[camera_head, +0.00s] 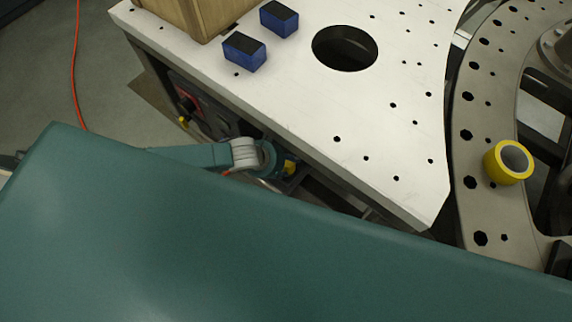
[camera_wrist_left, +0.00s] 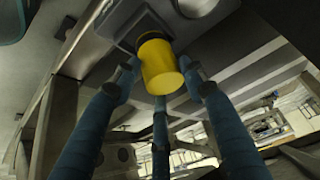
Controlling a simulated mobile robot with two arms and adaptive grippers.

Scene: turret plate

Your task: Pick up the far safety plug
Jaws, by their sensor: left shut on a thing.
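In the left wrist view, a yellow cylindrical safety plug (camera_wrist_left: 161,68) sits between the three blue fingers of my left gripper (camera_wrist_left: 160,85). The fingers are shut on it near its sides. Its upper end meets a grey block-like fitting, and I cannot tell whether it is still seated there. In the head view, my left gripper (camera_head: 280,165) is low beside the front edge of the white plate, its fingers mostly hidden. My right gripper is in neither view.
The white plate (camera_head: 300,100) with a large round hole carries two blue blocks (camera_head: 244,52) (camera_head: 279,18) and a wooden box (camera_head: 190,15). A yellow ring-shaped cylinder (camera_head: 508,162) stands on the grey curved ring (camera_head: 480,140) at right. An orange cable (camera_head: 76,70) hangs at left.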

